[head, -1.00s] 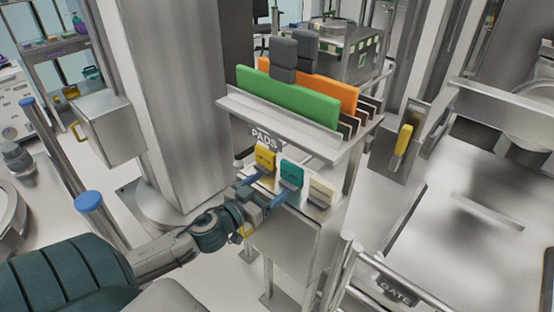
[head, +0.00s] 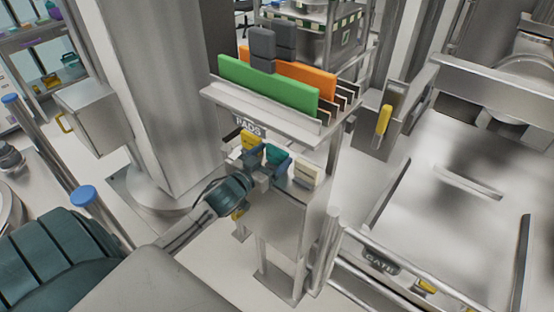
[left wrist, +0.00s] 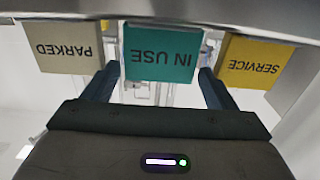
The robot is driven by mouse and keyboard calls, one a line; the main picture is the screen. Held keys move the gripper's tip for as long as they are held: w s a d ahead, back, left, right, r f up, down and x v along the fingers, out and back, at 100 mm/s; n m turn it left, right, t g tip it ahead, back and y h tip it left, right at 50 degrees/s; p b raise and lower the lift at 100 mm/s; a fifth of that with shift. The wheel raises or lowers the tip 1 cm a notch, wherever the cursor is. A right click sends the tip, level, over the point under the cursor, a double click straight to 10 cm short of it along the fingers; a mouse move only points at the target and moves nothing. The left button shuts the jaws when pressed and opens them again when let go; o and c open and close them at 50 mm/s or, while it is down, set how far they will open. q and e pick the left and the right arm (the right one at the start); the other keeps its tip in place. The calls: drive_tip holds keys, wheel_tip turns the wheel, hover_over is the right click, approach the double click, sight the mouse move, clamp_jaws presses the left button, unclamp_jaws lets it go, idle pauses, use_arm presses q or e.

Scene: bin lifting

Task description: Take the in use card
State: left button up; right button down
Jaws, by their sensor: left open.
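The teal card reading IN USE (left wrist: 160,54) hangs in the middle of a row of three cards in the left wrist view, with its text upside down. It also shows in the head view (head: 277,154). My left gripper (left wrist: 158,85) is open, with one blue finger on each side of the teal card. I cannot tell whether the fingers touch it. In the head view the left gripper (head: 264,165) is at the card row and partly covers the teal card. My right gripper is not in view.
The cream PARKED card (left wrist: 62,46) and yellow SERVICE card (left wrist: 253,62) flank the teal card closely. In the head view they hang below the PADS rack (head: 232,100), which holds green (head: 268,86) and orange (head: 305,82) pads. A metal column (head: 165,100) stands to the left.

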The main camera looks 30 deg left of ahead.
sight(275, 153)
use_arm(q)
drive_tip(key=shift+w+d+r, duration=0.1)
drive_tip(key=shift+w, duration=1.05)
drive_tip(key=shift+w+d, duration=0.1)
drive_tip(key=shift+w, duration=1)
drive_tip(key=c, duration=0.8)
